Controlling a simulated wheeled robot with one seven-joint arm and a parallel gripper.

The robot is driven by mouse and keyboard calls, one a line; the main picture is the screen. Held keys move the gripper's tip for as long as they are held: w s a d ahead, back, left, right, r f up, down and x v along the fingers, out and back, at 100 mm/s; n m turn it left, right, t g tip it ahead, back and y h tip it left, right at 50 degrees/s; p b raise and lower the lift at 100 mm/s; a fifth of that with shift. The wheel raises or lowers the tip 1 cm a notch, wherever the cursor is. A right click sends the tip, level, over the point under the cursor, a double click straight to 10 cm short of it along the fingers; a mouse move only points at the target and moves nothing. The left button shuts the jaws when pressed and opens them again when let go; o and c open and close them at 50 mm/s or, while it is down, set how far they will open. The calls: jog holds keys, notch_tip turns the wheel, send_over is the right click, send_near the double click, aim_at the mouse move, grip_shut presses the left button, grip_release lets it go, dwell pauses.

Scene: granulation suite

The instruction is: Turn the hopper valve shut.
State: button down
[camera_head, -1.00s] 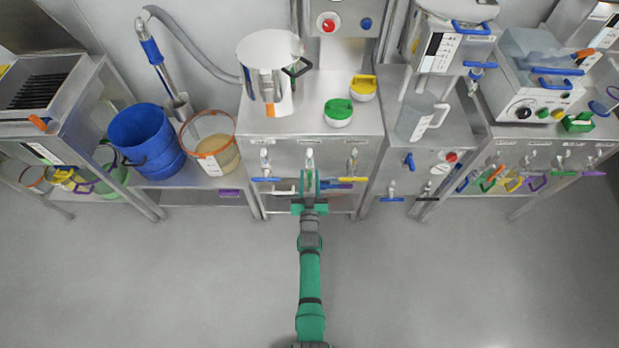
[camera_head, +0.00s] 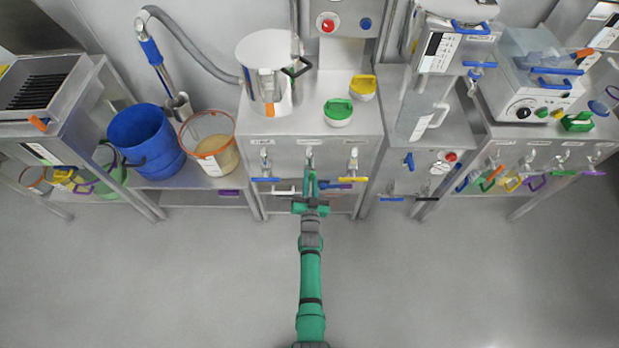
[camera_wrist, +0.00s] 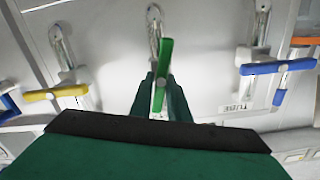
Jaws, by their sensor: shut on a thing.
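A valve with a green lever handle (camera_wrist: 164,62) is on the grey cabinet front, the middle of three valves in a row. In the wrist view the handle runs roughly in line with its metal stem, slightly tilted. My gripper (camera_wrist: 159,88) is shut on this handle, one green finger on each side. In the head view my gripper (camera_head: 311,182) reaches up to the same valve (camera_head: 310,158) and hides most of its handle. I cannot read a label that marks it as the hopper valve.
A blue-handled valve (camera_head: 265,170) and a yellow-handled valve (camera_head: 353,170) stand close on either side, handles crosswise. A steel pot (camera_head: 265,65), a green-lidded jar (camera_head: 338,112) and a yellow-lidded jar (camera_head: 363,87) stand on the cabinet top. The floor (camera_head: 180,275) is clear.

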jog(key=m, duration=0.3)
jog(key=shift+d+f+m, duration=0.1)
jog(key=shift+d+m, duration=0.05)
jog(key=shift+m, duration=0.25)
jog(key=m, duration=0.3)
jog(key=shift+d+f, duration=0.1)
jog(key=shift+f, duration=0.05)
jog(key=m, duration=0.4)
jog(key=shift+d+f, duration=0.1)
jog(key=shift+f, duration=0.1)
jog(key=shift+f+m, duration=0.15)
jog(key=shift+m, duration=1.75)
jog(key=c, duration=1.7)
grip_release()
